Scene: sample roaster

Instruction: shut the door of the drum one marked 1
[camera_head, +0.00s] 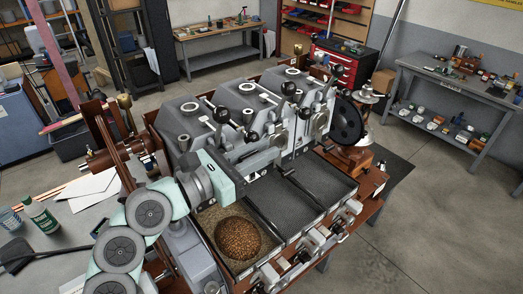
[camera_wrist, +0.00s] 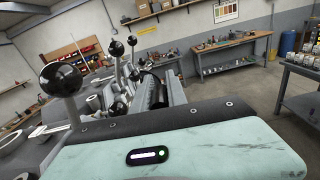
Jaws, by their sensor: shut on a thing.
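The roaster bank has three grey drums in a row; the leftmost drum (camera_head: 181,112) stands nearest my arm, and I cannot read its number. My gripper (camera_head: 222,177) is in front of it, low at its face. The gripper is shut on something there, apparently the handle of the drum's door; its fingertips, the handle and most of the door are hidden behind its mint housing. In the wrist view a black ball knob (camera_wrist: 62,78) on a metal stem rises just left of the housing.
A brown heap of beans (camera_head: 238,238) lies in the left cooling tray, below my gripper. The dark tray (camera_head: 318,184) to its right looks empty. Levers and black knobs stick up along the drums. A black handwheel (camera_head: 348,121) stands at the right end.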

